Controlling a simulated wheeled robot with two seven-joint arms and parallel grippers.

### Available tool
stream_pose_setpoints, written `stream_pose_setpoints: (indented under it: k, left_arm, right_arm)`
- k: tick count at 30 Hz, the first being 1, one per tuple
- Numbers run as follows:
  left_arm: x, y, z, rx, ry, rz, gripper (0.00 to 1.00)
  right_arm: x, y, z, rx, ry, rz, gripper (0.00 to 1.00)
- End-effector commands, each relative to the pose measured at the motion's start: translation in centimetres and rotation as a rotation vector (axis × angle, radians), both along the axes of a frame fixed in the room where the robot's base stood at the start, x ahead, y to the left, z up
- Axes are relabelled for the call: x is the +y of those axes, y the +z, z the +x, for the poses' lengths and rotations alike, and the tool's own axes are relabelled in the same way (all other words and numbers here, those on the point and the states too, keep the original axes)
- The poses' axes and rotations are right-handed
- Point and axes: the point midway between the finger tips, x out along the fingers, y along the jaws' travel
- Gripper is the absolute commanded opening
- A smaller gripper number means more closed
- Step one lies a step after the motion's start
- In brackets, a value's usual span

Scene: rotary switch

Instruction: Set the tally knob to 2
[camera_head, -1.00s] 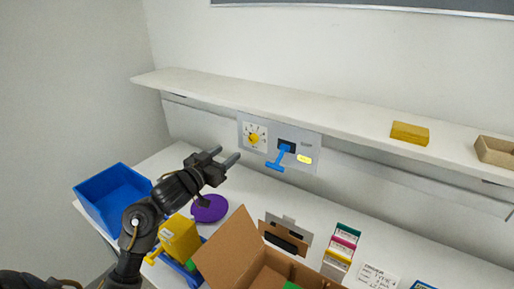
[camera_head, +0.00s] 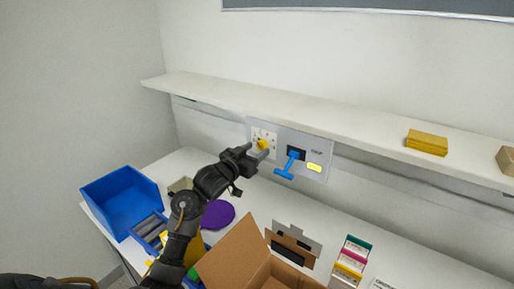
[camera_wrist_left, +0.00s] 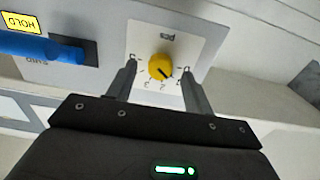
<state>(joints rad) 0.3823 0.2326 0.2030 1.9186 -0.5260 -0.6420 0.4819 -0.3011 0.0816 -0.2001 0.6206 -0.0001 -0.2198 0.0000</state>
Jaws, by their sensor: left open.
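The yellow tally knob (camera_head: 262,145) sits on a white dial plate at the left of a grey wall panel (camera_head: 316,153). In the left wrist view the knob (camera_wrist_left: 161,67) shows a dark pointer mark toward the lower right, and small numbers ring it; I cannot tell for sure which number it marks. My left gripper (camera_head: 259,154) is open in front of the dial. In the wrist view its two fingertips (camera_wrist_left: 160,66) stand on either side of the knob, with a visible gap on each side. My right gripper is not in view.
A blue T-shaped handle (camera_head: 289,164) juts out right of the dial, near a yellow label (camera_head: 314,167). A shelf (camera_head: 330,122) runs above the panel. Below are a blue bin (camera_head: 120,205), a purple disc (camera_head: 218,214) and an open cardboard box (camera_head: 240,255).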

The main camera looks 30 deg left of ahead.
Motion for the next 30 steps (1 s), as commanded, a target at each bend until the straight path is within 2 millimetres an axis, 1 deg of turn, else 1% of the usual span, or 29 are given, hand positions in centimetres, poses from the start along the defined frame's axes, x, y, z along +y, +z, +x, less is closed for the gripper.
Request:
stream_pose_setpoints:
  k: [3,6,14,15,25,30]
  left_arm:
    - [-0.1,0.1,1.1,0.001,0.002,-0.001,0.52]
    - [-0.1,0.0,1.6,0.000,0.002,0.000,0.52]
    - [-0.1,0.0,1.7,0.000,0.003,0.001,0.52]
    - [-0.1,0.0,1.7,0.000,0.003,0.001,0.50]
    - [-0.1,0.0,1.7,0.000,0.003,0.001,0.07]
    - [-0.1,0.0,1.7,0.000,0.004,0.010,0.07]
  right_arm:
    - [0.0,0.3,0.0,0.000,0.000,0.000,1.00]
    - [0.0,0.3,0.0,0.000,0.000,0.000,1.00]
    - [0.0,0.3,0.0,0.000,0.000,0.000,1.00]
    - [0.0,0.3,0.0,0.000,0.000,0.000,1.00]
    - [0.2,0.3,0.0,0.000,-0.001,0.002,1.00]
    - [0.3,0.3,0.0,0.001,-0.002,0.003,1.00]
